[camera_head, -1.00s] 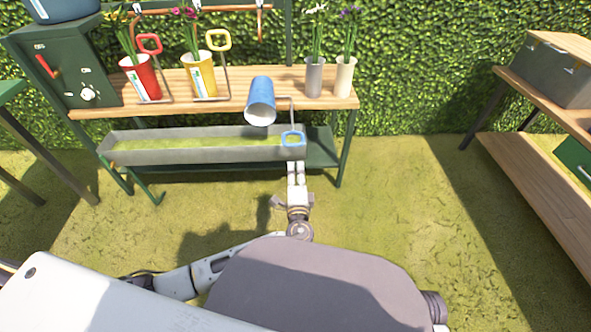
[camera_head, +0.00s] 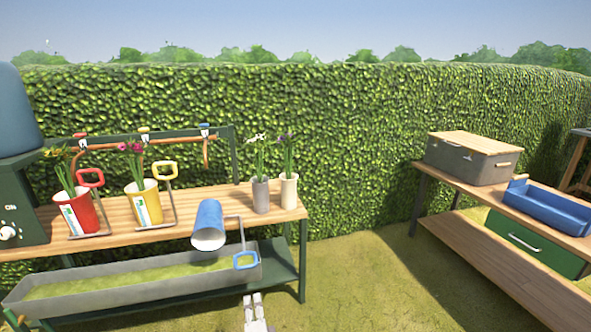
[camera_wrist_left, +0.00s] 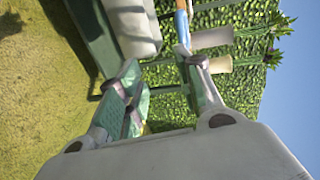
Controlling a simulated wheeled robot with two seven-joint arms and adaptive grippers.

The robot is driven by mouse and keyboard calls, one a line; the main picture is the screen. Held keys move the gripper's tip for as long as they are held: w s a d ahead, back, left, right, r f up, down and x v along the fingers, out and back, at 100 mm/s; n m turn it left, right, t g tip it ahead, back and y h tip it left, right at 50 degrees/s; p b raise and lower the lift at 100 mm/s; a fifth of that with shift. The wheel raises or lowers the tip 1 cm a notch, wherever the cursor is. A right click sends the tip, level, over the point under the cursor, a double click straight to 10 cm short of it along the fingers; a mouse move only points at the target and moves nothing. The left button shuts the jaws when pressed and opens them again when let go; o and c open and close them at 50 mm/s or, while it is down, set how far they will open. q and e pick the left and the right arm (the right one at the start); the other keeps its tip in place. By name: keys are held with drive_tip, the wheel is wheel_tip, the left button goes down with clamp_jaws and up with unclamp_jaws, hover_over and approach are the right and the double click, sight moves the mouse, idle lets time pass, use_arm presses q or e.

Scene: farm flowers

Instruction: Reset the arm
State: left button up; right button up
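My left gripper (camera_head: 257,303) shows at the bottom edge of the head view, in front of the planting bench (camera_head: 120,216). In the left wrist view its two fingers (camera_wrist_left: 162,72) stand apart with nothing held between them. A blue cup (camera_head: 209,221) lies tipped in a holder at the bench's front edge. The holder's blue handle (camera_head: 245,261) is a little beyond my left fingertips, apart from them in the head view. My right gripper is not in view.
A red cup (camera_head: 79,214) and a yellow cup (camera_head: 143,203) with flowers stand on the bench, with two pale vases (camera_head: 261,195) to the right. A grey trough (camera_head: 130,290) lies below. Another table (camera_head: 440,182) stands right, with open grass between.

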use_arm(q)
drive_tip(key=s+d+r+n+g+h, duration=0.3)
drive_tip(key=s+d+n+g+h, duration=0.1)
drive_tip(key=s+n+g+h, duration=0.4)
drive_tip(key=s+a+f+n+g, duration=0.1)
drive_tip(key=s+a+f+n, duration=0.1)
drive_tip(key=s+f, duration=0.4)
drive_tip(key=s+a+f+n+g, duration=0.2)
drive_tip(key=s+a+f, duration=0.1)
drive_tip(key=s+f, duration=0.4)
drive_tip(key=s+p, duration=0.1)
drive_tip(key=s, duration=0.2)
drive_tip(key=shift+s+a+y, duration=0.3)
drive_tip(key=shift+s, duration=0.05)
drive_tip(key=shift+a+f+p, duration=0.1)
drive_tip(key=shift+f+p, duration=0.15)
drive_tip(key=shift+p, duration=0.45)
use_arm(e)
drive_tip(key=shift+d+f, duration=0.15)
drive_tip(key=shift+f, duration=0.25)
